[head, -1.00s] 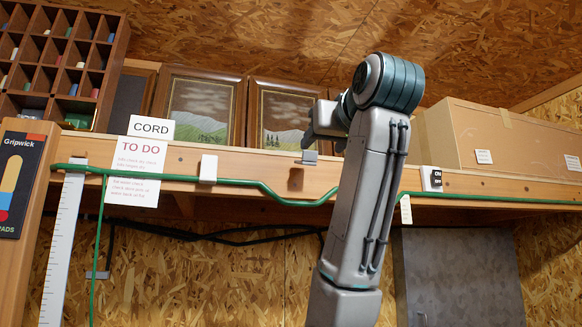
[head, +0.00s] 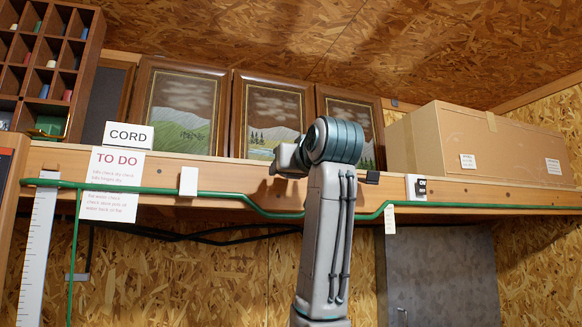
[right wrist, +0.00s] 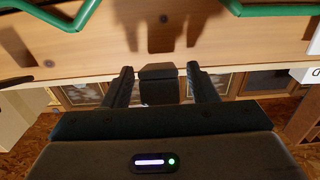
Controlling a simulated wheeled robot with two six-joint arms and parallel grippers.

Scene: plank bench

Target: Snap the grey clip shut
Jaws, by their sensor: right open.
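The grey clip (right wrist: 158,72) sits at the plank's top edge, in the middle of the right wrist view. My right gripper (right wrist: 161,80) is open, with one finger on each side of it; I cannot tell whether either touches. In the head view my right gripper (head: 284,166) covers the spot at the shelf edge and hides the clip. The green cord (head: 230,198) runs along the plank front and dips below that spot. In the right wrist view the cord (right wrist: 62,18) shows at the top corners. My left gripper is out of view.
Framed pictures (head: 272,118) stand behind my gripper. A cardboard box (head: 470,140) is at right, a CORD sign (head: 128,135) at left.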

